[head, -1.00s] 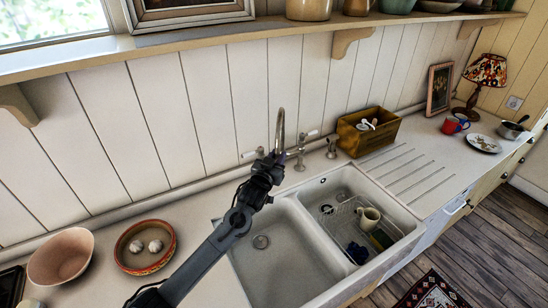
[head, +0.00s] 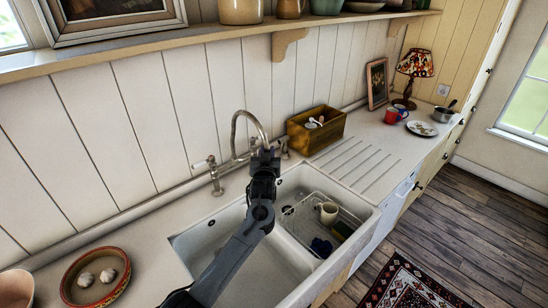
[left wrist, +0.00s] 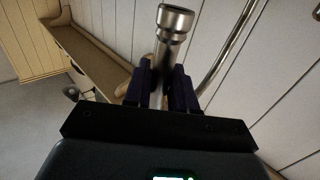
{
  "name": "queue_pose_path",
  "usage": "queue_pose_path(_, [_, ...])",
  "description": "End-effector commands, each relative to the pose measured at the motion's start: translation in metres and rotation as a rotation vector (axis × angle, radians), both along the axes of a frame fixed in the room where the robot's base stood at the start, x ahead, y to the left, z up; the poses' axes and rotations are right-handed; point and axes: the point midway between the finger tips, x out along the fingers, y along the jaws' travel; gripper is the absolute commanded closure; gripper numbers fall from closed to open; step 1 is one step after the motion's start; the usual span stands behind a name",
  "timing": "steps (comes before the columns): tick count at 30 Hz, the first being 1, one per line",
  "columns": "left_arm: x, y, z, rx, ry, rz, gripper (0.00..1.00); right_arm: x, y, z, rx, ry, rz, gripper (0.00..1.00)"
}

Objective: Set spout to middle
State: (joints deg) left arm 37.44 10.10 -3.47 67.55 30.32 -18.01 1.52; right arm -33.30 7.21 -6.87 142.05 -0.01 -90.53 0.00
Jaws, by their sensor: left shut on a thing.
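The metal spout (head: 238,121) arches up behind the sink and curves over to the right in the head view. My left gripper (head: 264,155) is shut on its free end, near the back edge of the basins. In the left wrist view the spout's round tip (left wrist: 175,19) sticks out past the dark jaws (left wrist: 167,88), which close on both its sides. The white double sink has an empty left basin (head: 208,248) and a right basin (head: 355,203). My arm hides the spout's lower end and part of the divider. My right gripper is in neither view.
A tap handle (head: 213,173) stands left of the spout. A wooden box (head: 316,131) sits behind the right basin. A bowl with garlic (head: 73,286) is at the left.

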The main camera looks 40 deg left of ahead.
Motion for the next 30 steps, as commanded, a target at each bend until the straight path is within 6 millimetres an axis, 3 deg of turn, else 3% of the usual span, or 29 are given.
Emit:
queue_pose_path(13, [0.0004,0.0032,0.0005,0.003,0.001,0.003,1.00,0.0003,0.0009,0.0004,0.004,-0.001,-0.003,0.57])
queue_pose_path(14, [0.0004,0.0033,0.0005,0.003,0.001,0.003,0.73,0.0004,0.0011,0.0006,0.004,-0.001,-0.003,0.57])
queue_pose_path(17, [0.0002,0.0036,0.0004,0.003,0.001,0.003,0.58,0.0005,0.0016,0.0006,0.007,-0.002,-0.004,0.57])
queue_pose_path(30, [-0.0046,0.0010,-0.0001,0.001,0.000,0.004,0.58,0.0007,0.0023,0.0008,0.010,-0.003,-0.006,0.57])
